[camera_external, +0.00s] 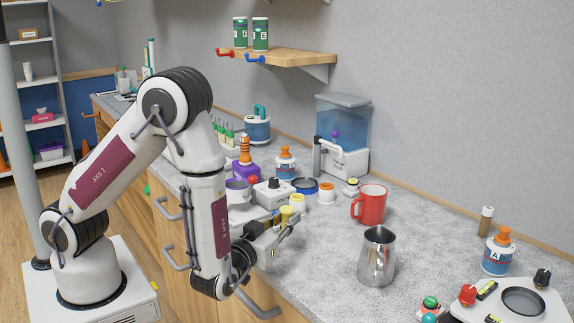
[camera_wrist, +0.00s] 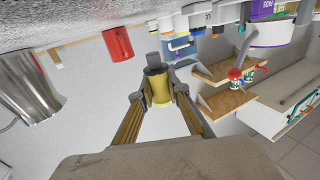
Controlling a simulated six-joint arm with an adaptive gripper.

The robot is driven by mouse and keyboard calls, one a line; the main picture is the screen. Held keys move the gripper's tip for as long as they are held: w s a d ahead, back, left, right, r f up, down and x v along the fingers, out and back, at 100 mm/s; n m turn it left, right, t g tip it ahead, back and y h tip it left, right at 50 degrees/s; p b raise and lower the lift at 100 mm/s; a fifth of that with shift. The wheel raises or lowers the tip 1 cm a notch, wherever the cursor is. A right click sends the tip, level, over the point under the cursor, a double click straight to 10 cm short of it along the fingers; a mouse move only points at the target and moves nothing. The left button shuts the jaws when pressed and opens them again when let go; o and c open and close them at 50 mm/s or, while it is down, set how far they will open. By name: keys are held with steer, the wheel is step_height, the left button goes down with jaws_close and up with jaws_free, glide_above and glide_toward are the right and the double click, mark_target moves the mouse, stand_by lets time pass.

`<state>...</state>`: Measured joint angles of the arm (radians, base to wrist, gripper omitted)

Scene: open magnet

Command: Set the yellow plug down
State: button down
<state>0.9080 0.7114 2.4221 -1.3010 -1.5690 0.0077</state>
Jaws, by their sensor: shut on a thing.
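My gripper (camera_external: 291,224) is shut on the yellow plug (camera_wrist: 160,90), which sits between its two fingertips in the wrist view. The plug has a yellow body with a dark collar and a grey tip. In the external view the yellow plug (camera_external: 286,213) shows small at the gripper's end, over the near part of the grey counter (camera_external: 325,250). The gripper also shows in the wrist view (camera_wrist: 159,101), its fingers on either side of the plug. I cannot tell the exact gap between the plug and the counter.
A red mug (camera_external: 372,204) and a steel pitcher (camera_external: 377,256) stand to the right of my gripper. A white box (camera_external: 273,194), small jars and an orange-capped bottle (camera_external: 286,163) crowd the counter behind it. Speckled counter lies bare around the pitcher.

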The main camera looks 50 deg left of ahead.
steer(key=shift+f, duration=0.2)
stand_by(0.3)
steer(key=shift+f, duration=1.95)
steer(key=shift+f, duration=0.15)
steer(key=c, duration=1.9)
jaws_free()
steer(key=shift+v, duration=6)
steer(key=shift+w, duration=0.1)
